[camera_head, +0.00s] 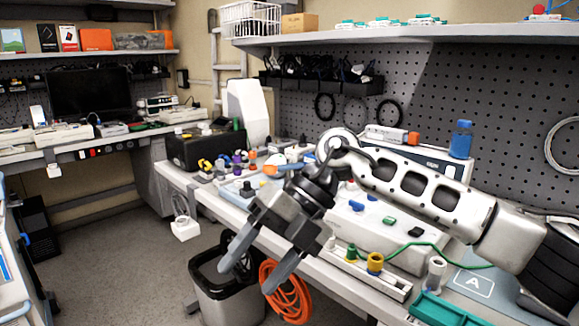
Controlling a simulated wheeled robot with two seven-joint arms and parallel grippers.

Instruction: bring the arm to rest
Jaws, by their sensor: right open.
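My right arm comes in from the right edge and reaches across the workbench (340,284). Its gripper (252,268) hangs in front of the bench edge, above the waste bin (228,300), pointing down and to the left. Its two grey fingers are apart with nothing between them. My left gripper is not in view. The arm hides part of the bench and of the white device (390,222) behind it.
An orange coiled cable (288,298) hangs beside the bin. A blue bottle (461,139) stands on a device at the back. A teal tray (446,310) and a mat marked A (474,284) lie at the right. Open floor (130,265) lies left of the bench.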

